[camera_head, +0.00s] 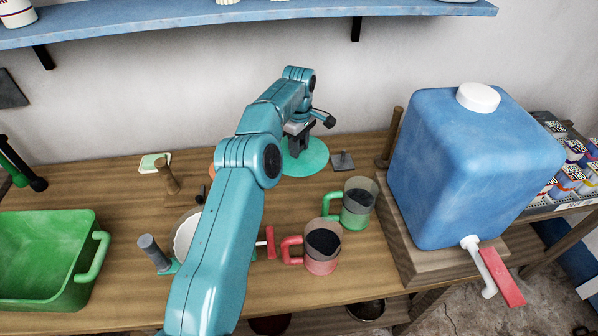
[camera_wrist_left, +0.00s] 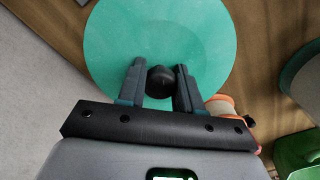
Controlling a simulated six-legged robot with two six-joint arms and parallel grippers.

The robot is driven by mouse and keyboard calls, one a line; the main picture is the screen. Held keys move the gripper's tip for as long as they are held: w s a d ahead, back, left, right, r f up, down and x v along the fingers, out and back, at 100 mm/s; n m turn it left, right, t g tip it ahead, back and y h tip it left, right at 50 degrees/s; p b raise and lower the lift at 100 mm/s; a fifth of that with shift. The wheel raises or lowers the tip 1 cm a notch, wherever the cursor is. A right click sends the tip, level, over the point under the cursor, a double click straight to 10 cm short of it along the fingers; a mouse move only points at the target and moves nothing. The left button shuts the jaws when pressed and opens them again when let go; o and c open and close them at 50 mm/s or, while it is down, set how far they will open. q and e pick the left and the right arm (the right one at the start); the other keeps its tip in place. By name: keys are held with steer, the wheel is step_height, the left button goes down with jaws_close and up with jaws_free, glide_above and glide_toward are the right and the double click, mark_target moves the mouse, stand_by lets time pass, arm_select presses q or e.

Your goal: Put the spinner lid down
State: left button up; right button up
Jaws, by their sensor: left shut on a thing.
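The spinner lid is a round teal disc (camera_head: 312,160) with a dark round knob at its centre. It is at the back of the wooden table, near the wall. My left gripper (camera_head: 299,135) is above the lid, its fingers on either side of the knob. In the left wrist view the fingers (camera_wrist_left: 160,88) are closed around the knob, with the lid (camera_wrist_left: 205,35) spread out beyond them. I cannot tell whether the lid touches the table. A pale round bowl (camera_head: 184,236) is partly hidden behind my left arm. My right gripper is not in view.
A green mug (camera_head: 356,205) and a red mug (camera_head: 321,250) hold dark contents. A blue water container (camera_head: 465,165) stands at right, a green basin (camera_head: 48,262) at left. A blue shelf (camera_head: 200,18) hangs above.

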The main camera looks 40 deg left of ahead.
arm_select(q)
steer(key=f, duration=0.5)
steer(key=f+p, duration=0.1)
steer(key=f, duration=0.1)
steer(key=shift+s+d+f, duration=0.1)
steer(key=shift+s+f, duration=0.15)
steer(key=shift+f, duration=0.15)
steer(key=shift+w+f, duration=0.1)
steer(key=shift+f, duration=0.25)
steer(key=shift+f, duration=0.15)
steer(key=o, duration=1)
steer(key=shift+o, duration=0.2)
